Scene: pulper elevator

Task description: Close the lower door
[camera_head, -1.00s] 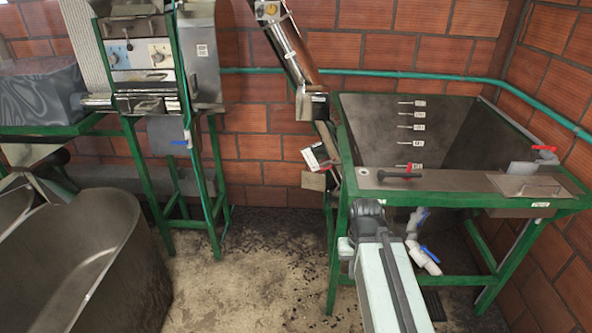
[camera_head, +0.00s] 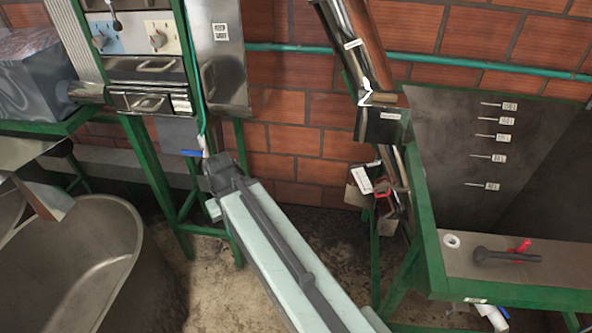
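Low on the slanted metal elevator chute (camera_head: 358,45), a small plate-like flap (camera_head: 356,196) with a white label sticks out to the left, tilted away from the chute. It looks like an open lower door, though I cannot tell for certain. A red handle-like part (camera_head: 385,190) shows beside it. A dark box-shaped section (camera_head: 382,124) of the chute is above it. My pale arm reaches up from the bottom centre. Its dark end, my gripper (camera_head: 222,172), is left of the flap and apart from it in the picture. Its fingers cannot be made out.
A green-framed tank (camera_head: 436,255) stands at right, with a black-handled part (camera_head: 505,255) on its ledge. A green-legged machine (camera_head: 150,175) with metal drawers is at left. A large metal tub (camera_head: 95,260) is at lower left. Floor (camera_head: 335,250) shows between machine and tank.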

